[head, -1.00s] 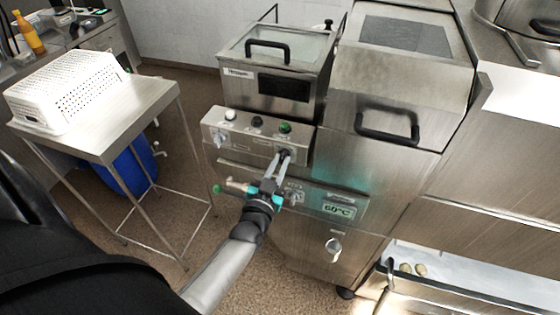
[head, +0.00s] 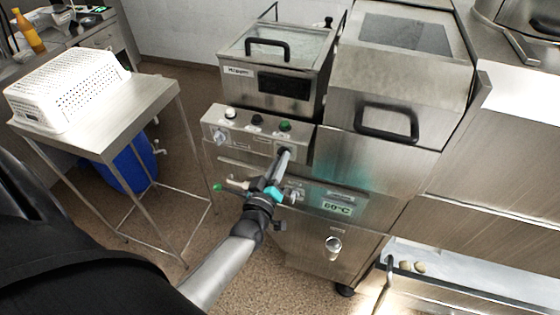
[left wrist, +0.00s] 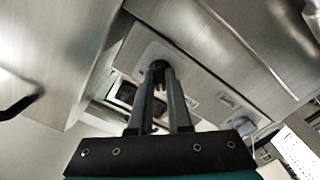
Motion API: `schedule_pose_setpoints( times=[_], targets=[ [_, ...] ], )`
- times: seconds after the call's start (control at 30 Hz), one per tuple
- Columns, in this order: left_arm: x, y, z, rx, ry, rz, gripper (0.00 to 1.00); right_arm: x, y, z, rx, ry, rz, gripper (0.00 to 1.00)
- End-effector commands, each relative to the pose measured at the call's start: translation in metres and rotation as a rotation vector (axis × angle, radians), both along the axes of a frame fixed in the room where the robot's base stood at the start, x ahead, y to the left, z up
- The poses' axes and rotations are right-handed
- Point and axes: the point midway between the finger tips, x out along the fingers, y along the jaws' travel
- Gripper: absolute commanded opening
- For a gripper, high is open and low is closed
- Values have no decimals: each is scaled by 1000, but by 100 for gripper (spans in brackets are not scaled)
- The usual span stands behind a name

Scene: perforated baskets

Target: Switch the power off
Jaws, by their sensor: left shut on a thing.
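A steel machine has a control box (head: 241,139) on its front, with a white button (head: 230,113), a black one (head: 256,120) and a green one (head: 285,126) along its top. A knob sits at the left of its face (head: 219,137). My left gripper (head: 285,153) is at the right end of this face, with its fingers shut on a black knob. The left wrist view shows the dark knob (left wrist: 158,66) between the fingertips (left wrist: 159,74). The fingers hide part of the knob, and I cannot read its marking. My right gripper is not in view.
Below, a display (head: 337,208) reads 60°C beside small controls. A steel table (head: 150,97) with a white perforated basket (head: 66,90) stands left, a blue container (head: 135,168) under it. A handled steel lid (head: 388,122) is to the right. Floor is open between table and machine.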

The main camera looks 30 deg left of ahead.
Motion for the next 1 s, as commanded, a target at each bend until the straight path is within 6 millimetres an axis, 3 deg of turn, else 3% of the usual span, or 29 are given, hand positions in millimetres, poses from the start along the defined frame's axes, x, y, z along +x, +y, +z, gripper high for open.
schedule_pose_setpoints(
  times=[0.77,0.8,1.0],
  targets=[
    [0,0,0,-110,-26,1,0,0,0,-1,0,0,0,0],
    [0,0,0,-110,-26,1,17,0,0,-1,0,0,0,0],
    [0,0,0,-108,-25,1,40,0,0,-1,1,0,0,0]
  ],
)
